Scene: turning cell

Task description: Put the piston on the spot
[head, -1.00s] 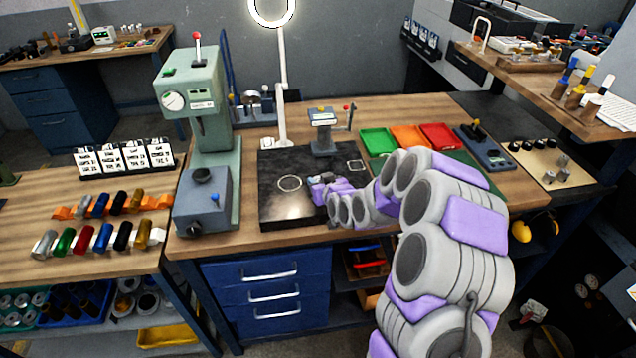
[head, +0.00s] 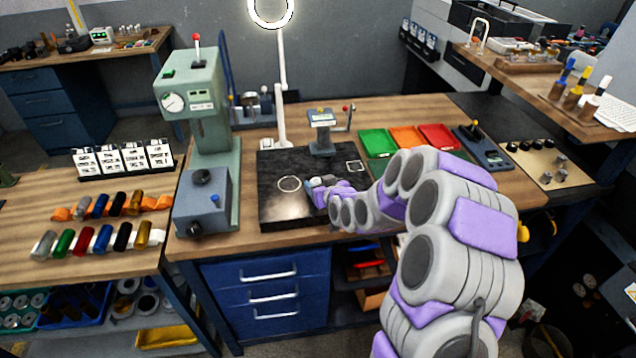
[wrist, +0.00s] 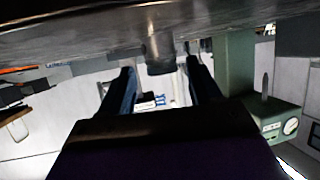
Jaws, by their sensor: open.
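A small grey metal cylinder, the piston (wrist: 160,48), stands on the dark plate (head: 285,213). The wrist view is upside down, so the piston seems to hang from the plate at the top. My gripper (wrist: 160,70) is open, with one dark finger on each side of the piston's line; I cannot tell whether they touch it. In the head view my gripper (head: 319,192) is low over the plate, and the piston is small and partly hidden there. A white circle outline (head: 289,184) lies left of my gripper, and a white square outline (head: 355,166) lies to the right.
A green press (head: 208,150) stands left of the plate. A small grey stand (head: 322,135) and a lamp post (head: 281,100) rise behind it. Green, orange and red trays (head: 407,139) lie to the right. The plate's left part is clear.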

